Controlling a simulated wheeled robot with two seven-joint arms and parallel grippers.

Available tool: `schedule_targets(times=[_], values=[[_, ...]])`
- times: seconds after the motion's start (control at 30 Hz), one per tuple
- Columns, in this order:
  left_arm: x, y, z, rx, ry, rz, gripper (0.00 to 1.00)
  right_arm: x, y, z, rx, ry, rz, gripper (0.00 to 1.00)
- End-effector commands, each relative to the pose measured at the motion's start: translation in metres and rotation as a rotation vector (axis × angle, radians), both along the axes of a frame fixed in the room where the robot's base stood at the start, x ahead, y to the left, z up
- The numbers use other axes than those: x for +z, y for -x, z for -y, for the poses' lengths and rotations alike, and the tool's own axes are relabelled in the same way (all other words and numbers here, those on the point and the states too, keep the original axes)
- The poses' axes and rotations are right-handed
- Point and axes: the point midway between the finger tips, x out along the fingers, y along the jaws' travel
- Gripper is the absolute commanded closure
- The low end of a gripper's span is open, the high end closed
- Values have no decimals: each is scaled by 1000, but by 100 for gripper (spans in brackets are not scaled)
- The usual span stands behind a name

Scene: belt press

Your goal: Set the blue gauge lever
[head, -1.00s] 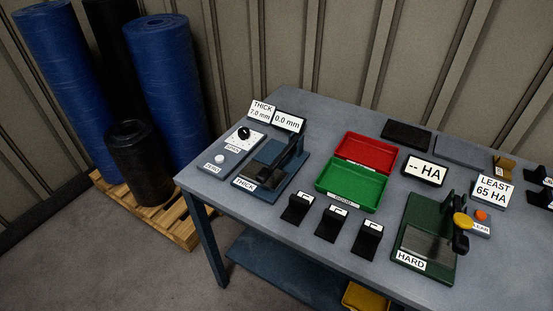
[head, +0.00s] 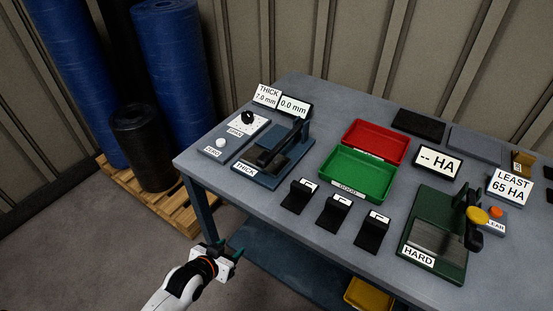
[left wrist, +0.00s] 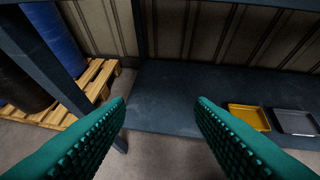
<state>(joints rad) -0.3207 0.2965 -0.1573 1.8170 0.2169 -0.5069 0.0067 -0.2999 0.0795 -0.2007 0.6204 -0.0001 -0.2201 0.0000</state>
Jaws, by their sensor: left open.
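The blue gauge (head: 262,179), labelled THICK, stands on the near left part of the table. A dark raised lever-like part (head: 294,139) rises at its right side; its exact setting is hard to tell. Its display (head: 293,106) reads 0.0 mm, beside a card (head: 267,95) reading THICK 7.0 mm. My left gripper (head: 230,253) is open and empty, in front of the table's near edge and below its top, well apart from the gauge. In the left wrist view its green fingers (left wrist: 160,104) are spread, facing the lower shelf. My right gripper is not in view.
A panel with a black knob (head: 247,118) and a white button (head: 221,142) adjoins the gauge. Several black stands, a red tray (head: 375,140), a green tray (head: 358,175) and a green HARD tester (head: 425,225) stand rightward. The lower shelf (left wrist: 165,90) holds a yellow tray (left wrist: 249,117).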

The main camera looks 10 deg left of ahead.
Motion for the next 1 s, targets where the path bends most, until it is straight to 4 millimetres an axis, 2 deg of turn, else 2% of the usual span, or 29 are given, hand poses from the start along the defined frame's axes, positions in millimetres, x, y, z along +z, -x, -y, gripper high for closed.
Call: schedule_targets(times=[0.03,0.1,0.2,0.4,0.5,0.67,1.0], values=[[36,-15,4,-24,21,97,51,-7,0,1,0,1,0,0],[82,-27,12,-54,53,207,51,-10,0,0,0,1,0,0],[136,-34,22,-96,93,332,51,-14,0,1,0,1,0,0],[189,-55,17,-122,158,545,51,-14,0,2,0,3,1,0],[203,-59,17,-129,178,597,51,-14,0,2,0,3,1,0],[207,-73,21,-128,184,610,51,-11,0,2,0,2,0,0],[207,-136,44,-128,182,606,51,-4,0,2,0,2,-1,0]])
